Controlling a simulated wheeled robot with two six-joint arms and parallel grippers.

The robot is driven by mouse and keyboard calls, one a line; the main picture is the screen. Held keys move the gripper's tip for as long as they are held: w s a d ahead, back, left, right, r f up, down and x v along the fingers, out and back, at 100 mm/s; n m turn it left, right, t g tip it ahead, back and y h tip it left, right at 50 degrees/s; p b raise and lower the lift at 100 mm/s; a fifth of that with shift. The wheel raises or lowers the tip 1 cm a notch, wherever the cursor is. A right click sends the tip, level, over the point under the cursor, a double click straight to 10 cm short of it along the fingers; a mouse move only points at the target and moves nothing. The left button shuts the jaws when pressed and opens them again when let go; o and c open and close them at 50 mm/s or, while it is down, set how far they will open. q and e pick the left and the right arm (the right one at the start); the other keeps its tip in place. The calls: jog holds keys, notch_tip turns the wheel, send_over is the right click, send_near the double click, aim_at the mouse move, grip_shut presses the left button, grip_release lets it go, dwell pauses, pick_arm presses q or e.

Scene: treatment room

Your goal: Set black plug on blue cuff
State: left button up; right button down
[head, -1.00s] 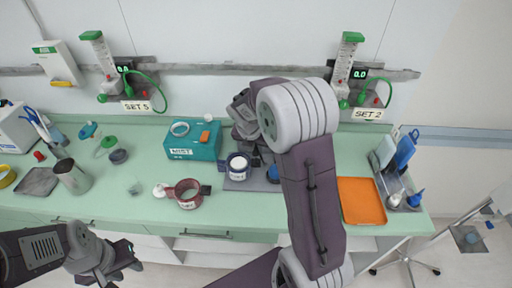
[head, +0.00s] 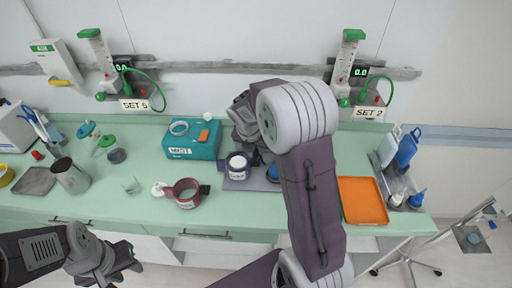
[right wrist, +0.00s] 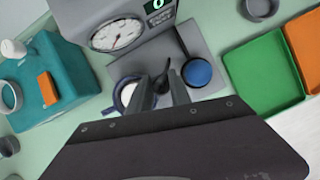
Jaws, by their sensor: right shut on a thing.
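My right gripper (right wrist: 160,98) is shut on a small black plug (right wrist: 162,80) in the right wrist view. In the head view the same gripper (head: 244,122) is over the back of the counter, and the plug cannot be made out there. The dark blue cuff (right wrist: 115,93) has a white inside and lies just left of the fingers, partly hidden by them. In the head view the blue cuff (head: 229,170) lies on a grey plate, in front of the gripper. My left gripper (head: 125,258) is at the lower left, off the counter's front, its jaws unclear.
A teal box (head: 192,151) stands left of the cuff, with a red cuff (head: 187,194) in front of it. A gauge (right wrist: 117,35) stands behind. A blue disc (right wrist: 197,72) is right of the fingers. Green (right wrist: 264,72) and orange (head: 362,200) trays lie further right.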

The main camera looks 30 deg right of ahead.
aim_at(255, 152)
jog(key=shift+p, duration=0.35)
dwell(0.4)
jog(key=shift+f, duration=0.25)
dwell(0.3)
jog(key=shift+f, duration=0.45)
jog(key=shift+b, duration=0.3)
jog(key=shift+f+b, duration=0.4)
jog(key=shift+f, duration=0.45)
jog(key=shift+p, duration=0.3)
dwell(0.3)
